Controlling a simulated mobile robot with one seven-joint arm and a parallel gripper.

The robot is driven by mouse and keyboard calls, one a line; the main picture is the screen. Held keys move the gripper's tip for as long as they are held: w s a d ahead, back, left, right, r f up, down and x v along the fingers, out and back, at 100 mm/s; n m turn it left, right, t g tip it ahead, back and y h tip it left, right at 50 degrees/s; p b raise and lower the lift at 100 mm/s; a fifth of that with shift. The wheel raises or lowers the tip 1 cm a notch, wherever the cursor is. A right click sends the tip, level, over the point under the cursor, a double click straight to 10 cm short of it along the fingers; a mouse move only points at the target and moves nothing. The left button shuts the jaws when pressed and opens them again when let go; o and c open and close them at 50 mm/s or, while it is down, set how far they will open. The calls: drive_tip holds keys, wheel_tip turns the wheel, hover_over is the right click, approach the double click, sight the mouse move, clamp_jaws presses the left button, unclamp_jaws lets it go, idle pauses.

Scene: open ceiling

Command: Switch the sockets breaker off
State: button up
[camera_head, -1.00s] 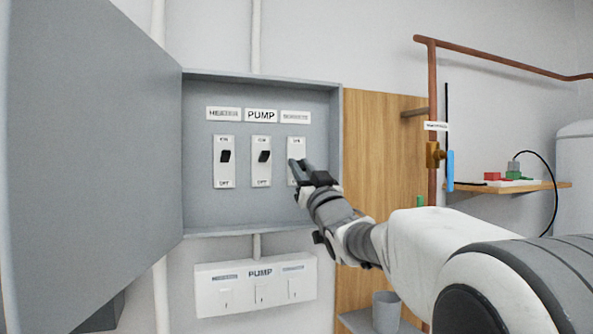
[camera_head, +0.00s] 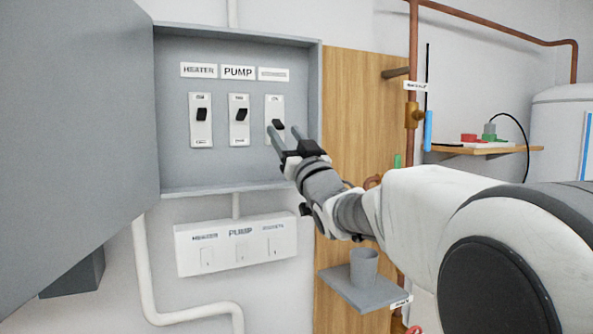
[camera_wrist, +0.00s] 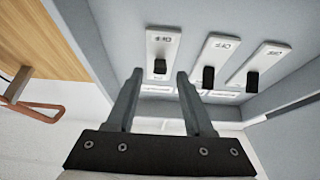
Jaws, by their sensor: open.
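The sockets breaker (camera_head: 275,105) is the rightmost of three white switches in the grey box; its label is blurred. Its black lever (camera_head: 278,124) sits lower on its plate than the heater lever (camera_head: 202,114) and the pump lever (camera_head: 241,115), towards the OFF end. My gripper (camera_head: 281,132) is open and empty, with its fingertips just in front of and below the sockets lever. In the wrist view, where OFF is at the top, the sockets lever (camera_wrist: 160,66) shows between and beyond the fingertips (camera_wrist: 159,76). I cannot tell whether they touch it.
The open box door (camera_head: 75,120) stands at the left. A lower white switch panel (camera_head: 235,245) is under the box. A wooden board (camera_head: 350,130), a copper pipe (camera_head: 412,60) with a valve, and a small shelf with a grey cup (camera_head: 363,267) are at the right.

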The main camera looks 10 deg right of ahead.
drive_tip(key=v, duration=1.3)
drive_tip(key=shift+s+b, duration=0.2)
drive_tip(key=shift+b, duration=0.1)
drive_tip(key=shift+f, duration=0.1)
drive_tip(key=s+f+m+g+h, duration=0.1)
drive_tip(key=s+f+g+h, duration=0.15)
drive_tip(key=f, duration=0.25)
drive_tip(key=s+d+f+m+g+h, duration=0.1)
drive_tip(key=s+f+g, duration=0.1)
drive_tip(key=f+g, duration=0.3)
drive_tip(key=s+f+m+g+h, duration=0.1)
drive_tip(key=s+f+g+h, duration=0.1)
drive_tip(key=f, duration=0.4)
drive_tip(key=s+a+f+g, duration=0.2)
drive_tip(key=s+f+g, duration=0.2)
drive_tip(key=s+f, duration=0.3)
drive_tip(key=s+a+f+g, duration=0.2)
drive_tip(key=s+f+g, duration=0.25)
drive_tip(key=s, duration=0.55)
wheel_tip(320, 180, up, 17)
drive_tip(key=p, duration=1.7)
drive_tip(key=shift+d+r+n+y+p, duration=0.15)
drive_tip(key=shift+r+n+y+p, duration=0.05)
drive_tip(key=shift+n+y+p, duration=0.2)
